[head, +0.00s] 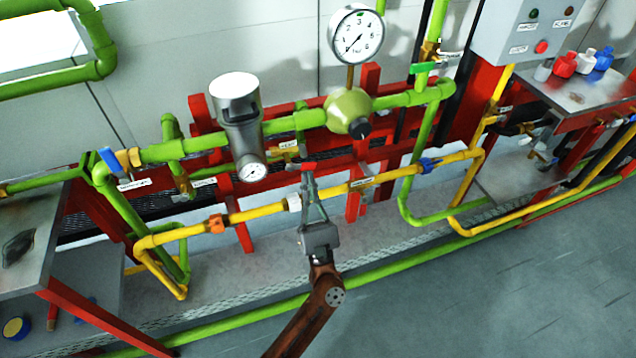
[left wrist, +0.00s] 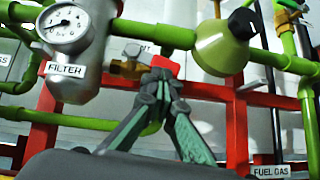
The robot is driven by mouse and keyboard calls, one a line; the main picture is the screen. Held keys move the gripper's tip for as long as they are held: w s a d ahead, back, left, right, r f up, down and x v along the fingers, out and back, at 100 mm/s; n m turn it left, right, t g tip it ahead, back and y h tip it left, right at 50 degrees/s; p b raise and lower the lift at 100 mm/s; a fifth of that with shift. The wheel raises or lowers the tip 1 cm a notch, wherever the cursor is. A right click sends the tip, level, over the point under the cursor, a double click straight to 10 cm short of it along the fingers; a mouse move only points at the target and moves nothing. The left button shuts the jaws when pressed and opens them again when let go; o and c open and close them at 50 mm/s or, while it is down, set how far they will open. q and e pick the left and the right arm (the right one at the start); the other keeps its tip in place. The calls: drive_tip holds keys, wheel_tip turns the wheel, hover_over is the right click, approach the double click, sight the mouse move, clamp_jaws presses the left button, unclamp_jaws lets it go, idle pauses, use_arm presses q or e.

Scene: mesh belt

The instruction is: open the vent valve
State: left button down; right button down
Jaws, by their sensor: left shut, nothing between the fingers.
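The vent valve (left wrist: 128,66) is a small brass valve on a short branch below the green pipe, between the filter and the green regulator. Its label is partly covered in the left wrist view, with only its end readable. A red piece (left wrist: 166,65), which looks like its handle, shows right at my fingertips. In the head view the brass body (head: 290,152) is small, just up and left of my left gripper (head: 308,174). That gripper is shut and empty, its tips at or just before the red piece; I cannot tell whether they touch. My right gripper is not in view.
The grey filter (head: 237,115) with its gauge stands left of the valve, the green regulator (head: 349,112) to the right. A yellow pipe (head: 262,212) runs low behind my gripper. Red frame bars (left wrist: 205,92) lie close behind the fingers. The floor (head: 480,290) at lower right is clear.

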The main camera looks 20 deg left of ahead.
use_arm(q)
drive_tip(key=v, duration=1.2)
drive_tip(key=shift+d, duration=0.1)
idle(0.4)
